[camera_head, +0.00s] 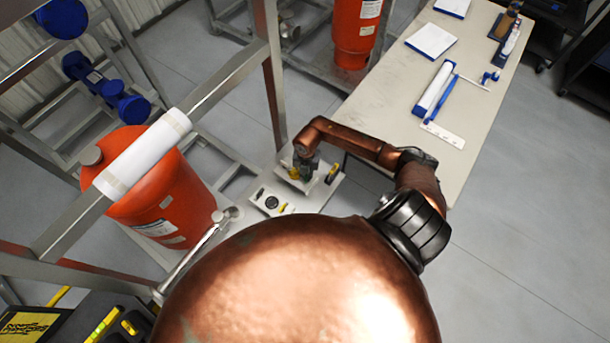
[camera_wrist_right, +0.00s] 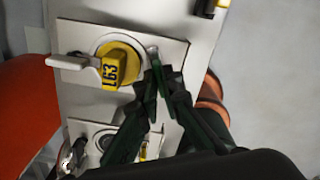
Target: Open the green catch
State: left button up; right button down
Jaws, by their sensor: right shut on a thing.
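A light metal panel shows in the head view (camera_head: 312,199) and fills much of the right wrist view (camera_wrist_right: 85,25). A yellow knob (camera_wrist_right: 118,64) marked "L63", with a pale lever at its left, is mounted on it. My right gripper (camera_wrist_right: 158,82) has its dark green fingers close together just right of the yellow knob. They are shut on a thin green piece that looks like the green catch (camera_wrist_right: 154,59), mostly hidden by the fingers. In the head view my right gripper (camera_head: 304,168) reaches down to the panel. My left gripper is not in view.
A second plate with a round fitting (camera_wrist_right: 104,142) lies below. Orange vessels (camera_head: 165,195) stand in a metal frame at the left. A work table (camera_head: 395,105) with papers and tools is at the right. The grey floor (camera_head: 520,210) is clear at right.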

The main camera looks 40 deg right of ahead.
jog(key=shift+m, duration=0.6)
jog(key=shift+m+p, duration=0.85)
jog(key=shift+m, duration=0.85)
jog(key=shift+m, duration=0.3)
jog(key=c, duration=2.1)
grip_release()
